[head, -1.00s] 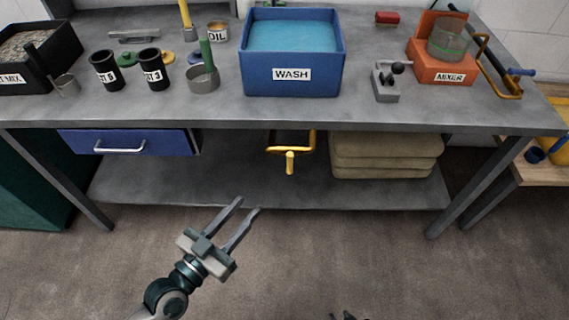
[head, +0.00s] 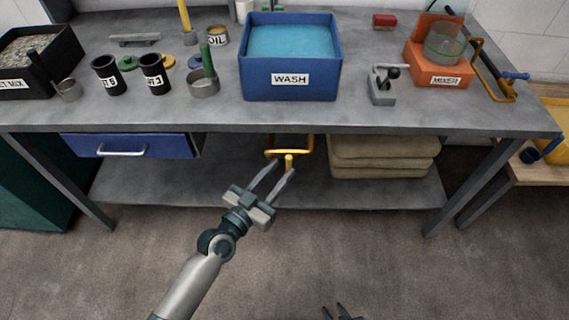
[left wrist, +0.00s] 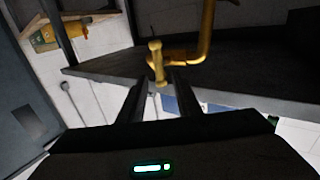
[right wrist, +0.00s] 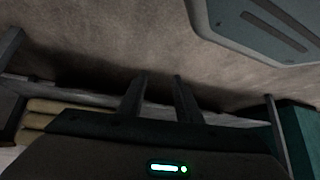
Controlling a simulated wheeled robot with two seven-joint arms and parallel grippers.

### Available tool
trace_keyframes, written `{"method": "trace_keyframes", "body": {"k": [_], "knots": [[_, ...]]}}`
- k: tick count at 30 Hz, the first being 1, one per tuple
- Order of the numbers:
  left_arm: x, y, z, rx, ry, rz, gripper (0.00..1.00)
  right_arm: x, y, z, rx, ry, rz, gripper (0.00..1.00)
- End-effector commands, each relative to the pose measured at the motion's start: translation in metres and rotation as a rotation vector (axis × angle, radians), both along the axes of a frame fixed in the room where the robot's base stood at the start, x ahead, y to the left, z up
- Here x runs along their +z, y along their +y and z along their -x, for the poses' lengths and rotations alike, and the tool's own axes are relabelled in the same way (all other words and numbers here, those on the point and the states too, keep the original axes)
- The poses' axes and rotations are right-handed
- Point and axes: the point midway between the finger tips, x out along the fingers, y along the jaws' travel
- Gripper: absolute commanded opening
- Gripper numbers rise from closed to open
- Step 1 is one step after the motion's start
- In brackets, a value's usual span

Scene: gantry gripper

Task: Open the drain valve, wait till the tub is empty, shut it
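The blue WASH tub (head: 290,84) stands on the bench and holds blue water. Below the bench top, under the tub, hangs a yellow crank-shaped pipe with a handle (head: 289,158). The yellow handle also shows in the left wrist view (left wrist: 156,60), just beyond the fingertips. My left gripper (head: 278,175) is open, with its fingers pointing up at the handle; I cannot tell whether the handle lies between them. My right gripper (head: 341,311) is low at the bottom edge of the head view. In the right wrist view its fingers (right wrist: 160,80) are apart and empty.
A blue drawer (head: 130,145) is under the bench on the left. Folded tan sacks (head: 382,155) lie on the lower shelf right of the handle. An orange mixer (head: 438,68) and a small lever device (head: 381,90) stand on the bench. The floor in front is free.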

Motion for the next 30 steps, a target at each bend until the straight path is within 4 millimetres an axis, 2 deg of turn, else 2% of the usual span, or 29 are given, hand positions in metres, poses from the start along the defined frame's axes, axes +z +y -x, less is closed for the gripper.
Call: {"method": "trace_keyframes", "body": {"k": [3, 7, 19, 23, 30], "knots": [[0.001, -0.009, -0.013, 0.000, 0.000, 0.001, 0.31, -0.003, -0.002, 0.006, 0.000, 0.015, 0.004, 0.31], [0.000, -0.014, -0.021, 0.000, -0.001, -0.001, 0.31, -0.005, -0.004, 0.009, 0.000, 0.026, 0.008, 0.31], [0.000, -0.016, -0.024, 0.000, 0.000, 0.000, 0.31, -0.006, -0.005, 0.009, -0.001, 0.029, 0.011, 0.31], [0.000, -0.016, -0.024, 0.000, 0.000, 0.000, 0.00, -0.006, -0.006, 0.009, -0.001, 0.030, 0.011, 0.31], [-0.001, -0.016, -0.024, 0.000, 0.000, 0.002, 0.00, -0.007, -0.006, 0.009, -0.001, 0.030, 0.011, 0.31]]}}
